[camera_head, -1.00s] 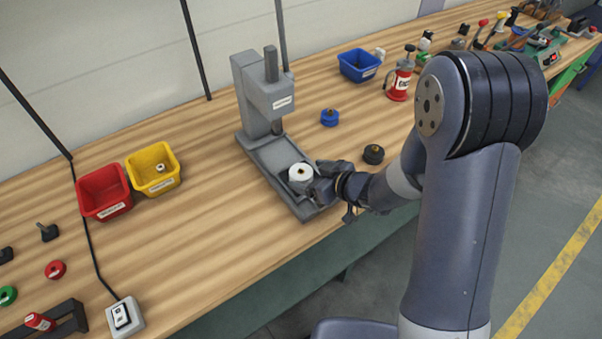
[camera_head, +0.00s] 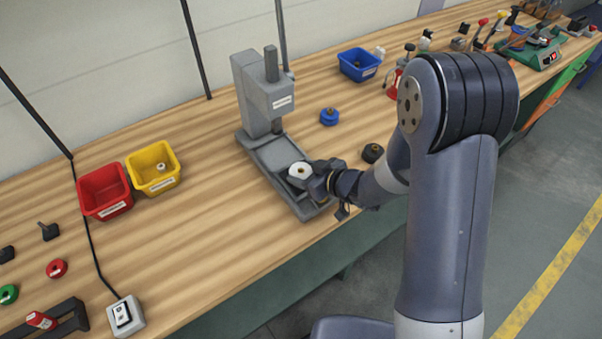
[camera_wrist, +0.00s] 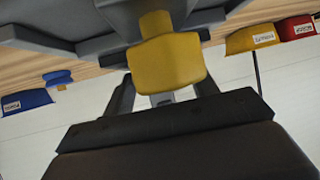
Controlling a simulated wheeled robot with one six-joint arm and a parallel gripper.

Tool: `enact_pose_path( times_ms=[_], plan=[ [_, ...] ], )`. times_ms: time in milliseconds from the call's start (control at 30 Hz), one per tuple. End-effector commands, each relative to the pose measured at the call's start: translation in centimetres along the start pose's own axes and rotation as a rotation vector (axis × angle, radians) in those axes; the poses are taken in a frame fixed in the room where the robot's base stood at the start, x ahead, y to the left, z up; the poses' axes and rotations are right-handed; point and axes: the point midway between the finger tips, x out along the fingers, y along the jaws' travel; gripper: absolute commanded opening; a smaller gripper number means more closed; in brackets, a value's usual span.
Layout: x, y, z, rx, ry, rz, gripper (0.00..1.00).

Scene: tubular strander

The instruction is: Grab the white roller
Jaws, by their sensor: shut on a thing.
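The white roller (camera_head: 299,170) is a short disc with a small darker centre, over the grey tray of the press (camera_head: 264,97). My gripper (camera_head: 314,173) is at its right side, shut on it. I cannot tell whether the roller touches the tray. In the wrist view, a yellow brass-like block (camera_wrist: 166,62) sits in the middle, between dark grey gripper parts. The white of the roller does not show there, and the fingertips are hard to make out.
The press column stands behind the roller. A blue spool (camera_head: 329,117) and a black spool (camera_head: 372,153) lie to the right. Red (camera_head: 104,191) and yellow (camera_head: 153,168) bins stand left, a blue bin (camera_head: 359,65) behind. Bench between the bins and press is clear.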

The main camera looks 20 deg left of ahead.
Motion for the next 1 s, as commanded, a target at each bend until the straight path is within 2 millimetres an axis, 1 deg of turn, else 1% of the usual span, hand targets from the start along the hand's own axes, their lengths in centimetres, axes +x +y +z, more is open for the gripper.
enact_pose_path(
  times_ms=[33, 367, 533, 667, 767, 1000],
  plan=[
    [0.0, 0.0, 0.0, 0.000, 0.000, 0.000, 0.35],
    [0.0, 0.0, -0.1, -0.001, 0.003, 0.000, 0.08],
    [-0.1, 0.0, -0.2, -0.001, 0.004, 0.000, 0.08],
    [-0.5, 0.0, -1.0, -0.002, 0.006, 0.000, 0.08],
    [-1.1, 0.1, -2.2, -0.004, 0.006, 0.001, 0.08],
    [-3.2, 0.1, -6.0, -0.005, 0.008, 0.001, 0.08]
  ],
)
